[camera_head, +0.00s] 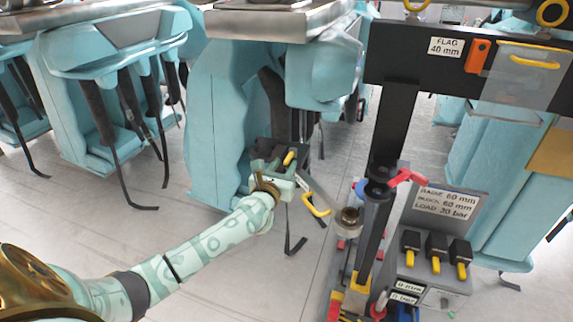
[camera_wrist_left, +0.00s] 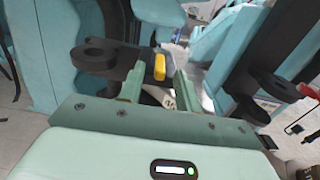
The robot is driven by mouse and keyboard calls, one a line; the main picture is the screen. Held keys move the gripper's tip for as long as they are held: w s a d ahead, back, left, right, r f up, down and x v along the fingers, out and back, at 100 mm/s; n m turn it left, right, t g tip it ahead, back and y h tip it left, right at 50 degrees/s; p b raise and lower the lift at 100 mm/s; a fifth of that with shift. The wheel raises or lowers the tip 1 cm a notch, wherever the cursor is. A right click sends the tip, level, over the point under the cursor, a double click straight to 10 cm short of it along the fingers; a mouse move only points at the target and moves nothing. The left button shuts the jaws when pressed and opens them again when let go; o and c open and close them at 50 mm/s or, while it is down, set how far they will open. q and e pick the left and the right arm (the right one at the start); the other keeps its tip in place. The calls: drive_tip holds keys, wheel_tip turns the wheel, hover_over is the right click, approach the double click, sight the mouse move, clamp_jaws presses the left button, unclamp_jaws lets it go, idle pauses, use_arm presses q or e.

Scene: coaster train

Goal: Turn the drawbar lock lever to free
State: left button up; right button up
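A yellow-tipped lever (camera_head: 289,157) stands at the dark coupling part under the front of a teal coaster car; I take it to be the drawbar lock lever. Its yellow grip also shows in the left wrist view (camera_wrist_left: 159,67). My left gripper (camera_head: 284,165) is at the lever. In the left wrist view my left gripper (camera_wrist_left: 161,72) has its two fingers apart, with the yellow grip between their tips in the picture and gaps on both sides. I cannot tell how deep the grip lies between them. The lever's base is hidden. My right gripper is not in view.
A black post (camera_head: 393,125) with a red lever (camera_head: 406,178) stands to the right. A yellow hooked handle (camera_head: 316,206) is right of my gripper. A grey panel (camera_head: 450,205) holds several yellow-tipped switches. A black ring (camera_wrist_left: 93,54) sits left of my fingers. Open floor lies left.

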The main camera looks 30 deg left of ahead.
sight(290, 157)
use_arm(q)
drive_tip(key=shift+x, duration=1.2)
clamp_jaws()
